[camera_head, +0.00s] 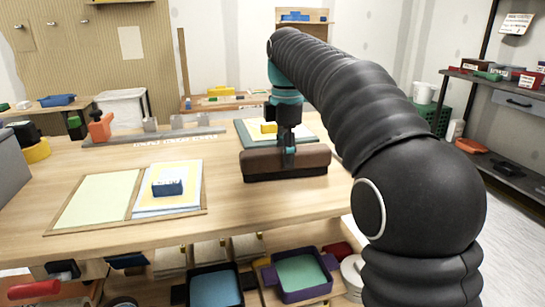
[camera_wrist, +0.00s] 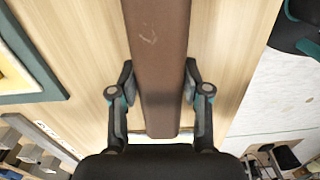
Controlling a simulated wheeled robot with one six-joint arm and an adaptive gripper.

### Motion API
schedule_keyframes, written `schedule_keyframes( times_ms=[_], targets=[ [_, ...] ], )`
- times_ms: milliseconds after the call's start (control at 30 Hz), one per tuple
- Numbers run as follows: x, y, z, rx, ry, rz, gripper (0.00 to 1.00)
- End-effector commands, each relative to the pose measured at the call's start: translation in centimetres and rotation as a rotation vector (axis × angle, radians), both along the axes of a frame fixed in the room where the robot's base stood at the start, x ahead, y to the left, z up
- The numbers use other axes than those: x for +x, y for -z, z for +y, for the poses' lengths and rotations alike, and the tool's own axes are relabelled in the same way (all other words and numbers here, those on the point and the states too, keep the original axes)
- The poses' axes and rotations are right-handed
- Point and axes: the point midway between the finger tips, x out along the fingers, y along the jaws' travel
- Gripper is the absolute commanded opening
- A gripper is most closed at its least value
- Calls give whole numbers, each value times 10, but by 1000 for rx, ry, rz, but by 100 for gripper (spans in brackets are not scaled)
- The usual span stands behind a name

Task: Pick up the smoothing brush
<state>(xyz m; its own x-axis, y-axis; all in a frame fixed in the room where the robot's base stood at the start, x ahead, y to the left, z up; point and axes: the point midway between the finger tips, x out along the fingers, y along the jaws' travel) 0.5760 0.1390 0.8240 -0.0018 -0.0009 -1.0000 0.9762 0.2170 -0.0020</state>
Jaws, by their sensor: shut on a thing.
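The smoothing brush (camera_head: 260,163) is a long brown block with a darker lower edge, at the middle right of the wooden table in the head view. My gripper (camera_head: 288,152) points down and is shut on the middle of its length. In the wrist view, the brown brush (camera_wrist: 160,40) runs lengthwise between the two fingers of my gripper (camera_wrist: 159,85), one on each side. The brush is level. I cannot tell whether its underside touches the tabletop. The bristles are not clearly seen.
The table (camera_head: 250,205) has a board with pale sheets (camera_head: 105,200) and a blue block (camera_head: 168,187) at the left. Behind the brush lie a framed panel (camera_head: 248,135) with a yellow block (camera_head: 269,128). A long grey rail (camera_head: 155,136) lies at the back left. Trays (camera_head: 305,293) sit below the front edge.

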Motion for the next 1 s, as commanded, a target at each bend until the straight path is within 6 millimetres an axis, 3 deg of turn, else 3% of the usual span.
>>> schedule_keyframes(
  times_ms=[233, 600, 800, 1000],
  targets=[
    [1, -41, 1, 1, -1, -5, 1],
    [-24, -85, -76, 1, 3, -4, 1],
    [-32, -100, -100, 1, 0, -4, 1],
    [-36, -105, -110, 0, 0, -2, 1]
  ],
)
